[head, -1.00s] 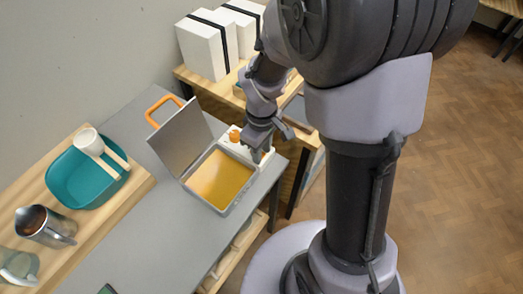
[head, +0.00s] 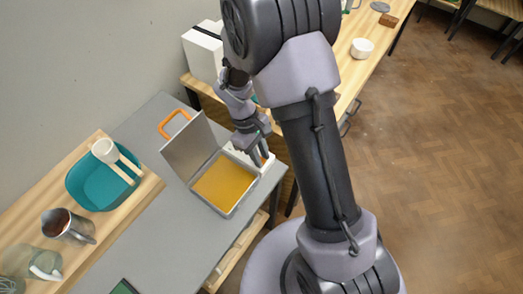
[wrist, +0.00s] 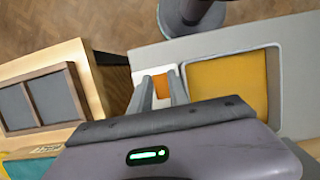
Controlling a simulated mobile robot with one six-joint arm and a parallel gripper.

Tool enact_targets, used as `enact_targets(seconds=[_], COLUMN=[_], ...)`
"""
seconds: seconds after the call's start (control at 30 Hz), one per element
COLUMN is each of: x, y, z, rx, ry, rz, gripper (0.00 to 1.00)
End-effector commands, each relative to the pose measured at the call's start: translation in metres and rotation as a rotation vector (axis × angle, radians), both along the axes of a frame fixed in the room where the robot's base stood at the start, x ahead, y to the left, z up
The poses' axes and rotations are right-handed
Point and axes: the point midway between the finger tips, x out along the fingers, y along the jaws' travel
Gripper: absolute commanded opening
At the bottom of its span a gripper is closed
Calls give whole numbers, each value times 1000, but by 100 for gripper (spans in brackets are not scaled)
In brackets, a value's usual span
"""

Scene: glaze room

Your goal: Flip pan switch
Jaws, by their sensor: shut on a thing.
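The pan (head: 226,184) is a grey hinged box with a yellow-orange inside, its lid (head: 188,147) raised and an orange handle (head: 174,122) on the lid. A white panel (head: 268,162) adjoins its far right side. My gripper (head: 262,160) points down over this panel and hides most of it in the head view. In the wrist view, my gripper (wrist: 160,88) has its two fingers on either side of the orange switch (wrist: 161,86) and is shut on it. The yellow-orange pan inside (wrist: 228,86) lies right of the fingers there.
The pan stands on a grey counter (head: 150,235). At left, a wooden board (head: 140,192) carries a teal tub (head: 92,190), a metal pitcher (head: 66,225) and a glass jug (head: 38,264). White boxes (head: 203,50) stand behind. The floor at right (head: 440,170) is clear.

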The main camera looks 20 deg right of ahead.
Motion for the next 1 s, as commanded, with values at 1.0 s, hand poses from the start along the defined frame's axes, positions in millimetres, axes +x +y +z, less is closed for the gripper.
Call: enact_targets(seconds=[1.0], x=[32], y=[22], z=[130], rx=[2], ry=[-7], rz=[0], gripper=[31])
